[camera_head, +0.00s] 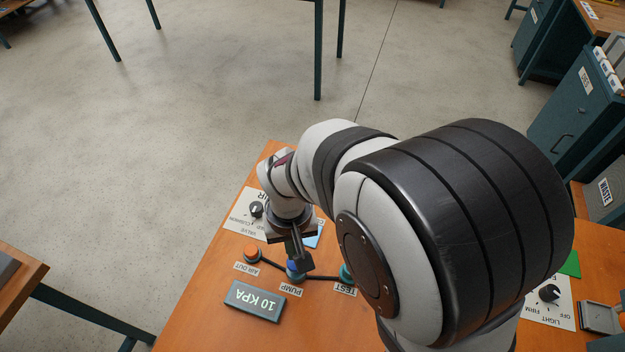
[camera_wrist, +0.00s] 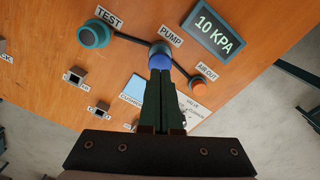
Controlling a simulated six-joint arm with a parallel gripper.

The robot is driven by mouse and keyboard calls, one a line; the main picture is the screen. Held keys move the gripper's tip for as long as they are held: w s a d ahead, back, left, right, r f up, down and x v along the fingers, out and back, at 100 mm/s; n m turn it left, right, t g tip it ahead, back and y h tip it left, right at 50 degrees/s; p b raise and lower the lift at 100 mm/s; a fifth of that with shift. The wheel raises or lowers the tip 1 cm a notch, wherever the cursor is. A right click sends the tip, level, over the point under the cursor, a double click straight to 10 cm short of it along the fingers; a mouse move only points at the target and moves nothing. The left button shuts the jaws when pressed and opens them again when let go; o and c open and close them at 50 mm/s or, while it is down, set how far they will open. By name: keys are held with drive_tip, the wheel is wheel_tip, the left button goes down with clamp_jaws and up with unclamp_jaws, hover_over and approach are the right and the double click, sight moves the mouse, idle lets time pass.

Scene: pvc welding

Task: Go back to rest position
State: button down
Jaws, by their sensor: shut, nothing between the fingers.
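My gripper (camera_head: 304,262) points down over the panel on the orange wooden table (camera_head: 200,318), with its fingertips at the blue PUMP button (camera_head: 293,269). In the wrist view, my gripper (camera_wrist: 160,68) has its two dark fingers side by side with nothing between them. The tips overlap the lower edge of the blue PUMP button (camera_wrist: 160,49); I cannot tell whether they touch it. My arm covers much of the table's middle and right in the head view.
The pressure display (camera_head: 255,301) reads 10 KPA. The orange AIR OUT button (camera_head: 252,254) and teal TEST button (camera_wrist: 94,34) flank PUMP. A LIGHT knob (camera_head: 549,293) is at the right. Open floor (camera_head: 180,130) lies beyond the table.

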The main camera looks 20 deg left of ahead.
drive_tip(key=s+d+r+m+y, duration=0.1)
drive_tip(key=s+d+r+m, duration=0.4)
drive_tip(key=d, duration=0.4)
drive_tip(key=s+d+r+m, duration=0.6)
drive_tip(key=d, duration=0.4)
drive_tip(key=shift+d+r+m+y, duration=0.3)
drive_tip(key=shift+y, duration=0.1)
